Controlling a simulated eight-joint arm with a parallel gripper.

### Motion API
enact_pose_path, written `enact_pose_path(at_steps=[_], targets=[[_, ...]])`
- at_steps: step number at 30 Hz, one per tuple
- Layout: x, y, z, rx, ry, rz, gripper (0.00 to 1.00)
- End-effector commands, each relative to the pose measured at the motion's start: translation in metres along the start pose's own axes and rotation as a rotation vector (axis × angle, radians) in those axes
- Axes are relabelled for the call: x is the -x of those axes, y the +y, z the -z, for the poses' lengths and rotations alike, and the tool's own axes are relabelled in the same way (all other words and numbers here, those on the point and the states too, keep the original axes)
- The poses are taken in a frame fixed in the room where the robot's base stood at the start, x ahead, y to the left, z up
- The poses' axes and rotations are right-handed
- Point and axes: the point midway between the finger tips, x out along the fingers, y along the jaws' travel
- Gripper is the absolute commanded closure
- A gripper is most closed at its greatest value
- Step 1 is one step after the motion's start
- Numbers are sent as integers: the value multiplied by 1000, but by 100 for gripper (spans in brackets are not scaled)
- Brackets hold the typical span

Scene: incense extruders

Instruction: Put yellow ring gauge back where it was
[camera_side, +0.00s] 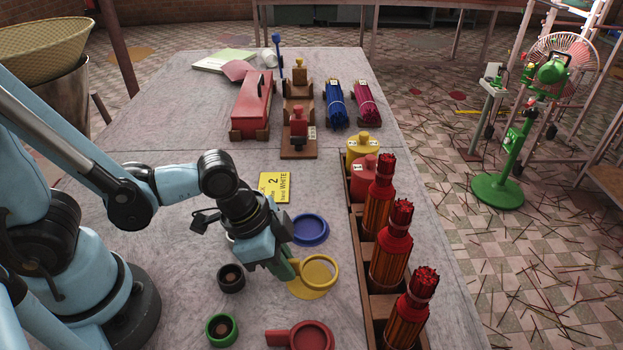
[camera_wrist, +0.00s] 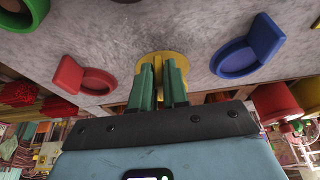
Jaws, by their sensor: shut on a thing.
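The yellow ring gauge (camera_side: 334,268) is in my gripper (camera_side: 288,268), whose green fingers are shut on its handle side. It appears slightly tilted and raised above a flat yellow round spot (camera_side: 307,290) on the table, overlapping it in the side view. In the wrist view yellow (camera_wrist: 163,56) shows just beyond the green fingertips (camera_wrist: 160,82). The fingers hide most of the handle, and I cannot tell ring from spot there.
A blue ring gauge (camera_side: 311,243) lies behind the yellow spot, and a red ring gauge (camera_side: 325,332) lies in front. A dark cup (camera_side: 231,278) and a green-rimmed cup (camera_side: 221,329) stand left. A wooden rack (camera_side: 366,320) with red-topped extruders (camera_side: 391,245) stands close on the right.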

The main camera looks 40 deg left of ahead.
Motion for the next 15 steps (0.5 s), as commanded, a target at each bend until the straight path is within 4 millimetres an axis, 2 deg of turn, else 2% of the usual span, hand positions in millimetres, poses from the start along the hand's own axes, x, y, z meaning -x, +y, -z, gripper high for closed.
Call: enact_pose_path(at_steps=[6,15], targets=[[-10,0,-4,0,0,0,100],[-11,0,-5,0,0,0,100]])
